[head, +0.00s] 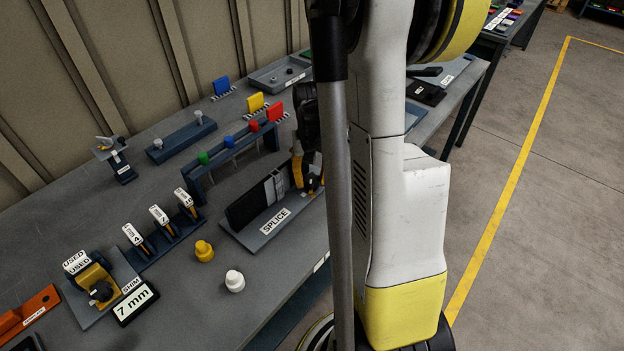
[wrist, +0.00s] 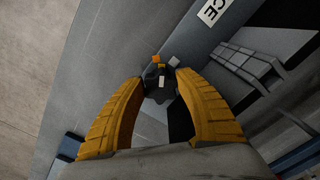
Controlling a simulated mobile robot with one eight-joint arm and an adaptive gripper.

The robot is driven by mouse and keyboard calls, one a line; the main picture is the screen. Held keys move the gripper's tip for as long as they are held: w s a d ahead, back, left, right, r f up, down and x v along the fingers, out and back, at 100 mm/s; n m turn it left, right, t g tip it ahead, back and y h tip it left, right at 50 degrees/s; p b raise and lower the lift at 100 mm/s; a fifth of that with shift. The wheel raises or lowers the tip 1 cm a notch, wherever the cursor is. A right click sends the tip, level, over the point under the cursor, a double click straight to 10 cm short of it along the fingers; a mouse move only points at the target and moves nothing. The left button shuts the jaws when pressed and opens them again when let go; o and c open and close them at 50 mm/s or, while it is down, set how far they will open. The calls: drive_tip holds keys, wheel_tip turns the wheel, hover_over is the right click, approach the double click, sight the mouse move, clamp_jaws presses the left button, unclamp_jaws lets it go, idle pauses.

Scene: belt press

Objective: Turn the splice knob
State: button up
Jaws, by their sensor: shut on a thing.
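The splice station, a grey base plate (head: 250,236) labelled SPLICE (head: 275,220), sits on the grey bench with a dark block (head: 245,207) along it. In the wrist view the splice knob (wrist: 161,84) is dark with a pale mark, and sits between my yellow fingertips. My gripper (wrist: 162,77) is shut on it, one finger on each side. In the head view my gripper (head: 307,178) is at the far right end of the splice plate. My arm partly covers that end, and the knob is hidden there.
A yellow peg (head: 204,251) and a white peg (head: 235,281) stand in front of the splice plate. Behind it is a blue rack (head: 205,186) with coloured knobs.

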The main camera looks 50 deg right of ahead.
idle(0.4)
drive_tip(key=o, duration=1.2)
